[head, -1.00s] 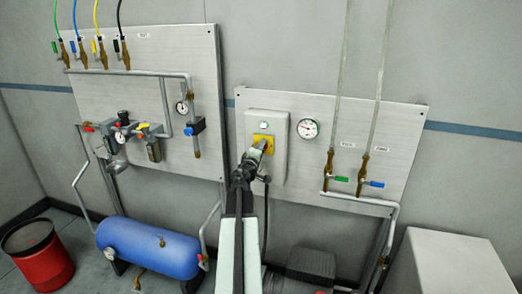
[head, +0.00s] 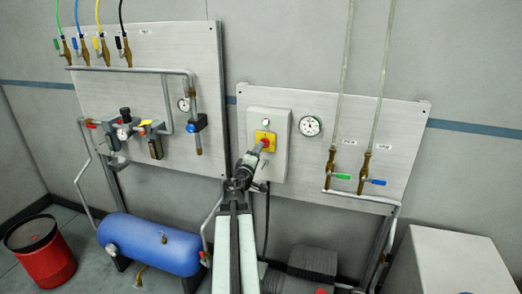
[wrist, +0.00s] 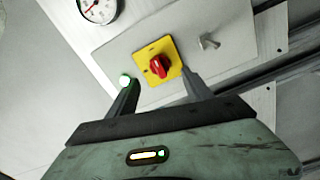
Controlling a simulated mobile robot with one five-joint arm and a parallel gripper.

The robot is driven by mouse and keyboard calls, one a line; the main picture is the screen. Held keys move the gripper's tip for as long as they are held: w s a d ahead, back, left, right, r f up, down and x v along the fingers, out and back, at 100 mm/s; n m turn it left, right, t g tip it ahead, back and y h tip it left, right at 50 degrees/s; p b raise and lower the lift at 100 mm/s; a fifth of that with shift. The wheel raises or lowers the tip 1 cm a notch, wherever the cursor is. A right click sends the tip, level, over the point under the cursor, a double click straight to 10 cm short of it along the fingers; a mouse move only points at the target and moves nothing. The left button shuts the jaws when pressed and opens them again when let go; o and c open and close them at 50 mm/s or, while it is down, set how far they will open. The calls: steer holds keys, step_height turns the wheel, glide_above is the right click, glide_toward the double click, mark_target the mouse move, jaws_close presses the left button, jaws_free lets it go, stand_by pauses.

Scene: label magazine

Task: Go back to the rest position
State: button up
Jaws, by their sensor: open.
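A red rotary knob (head: 265,143) on a yellow plate (head: 271,135) sits on the front of a pale switch box (head: 279,165). My gripper (head: 258,152) is in front of the box, just below and left of the knob in the head view. A round lamp (wrist: 125,81) with a green rim shows beside the left finger.
A pressure gauge (head: 311,126) is right of the box. Two valves with green (head: 343,176) and blue (head: 378,182) handles are further right. A blue tank (head: 150,244) and a red bin (head: 42,258) stand low left. A white cabinet (head: 450,265) stands low right.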

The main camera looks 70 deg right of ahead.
steer(key=shift+a, duration=0.4)
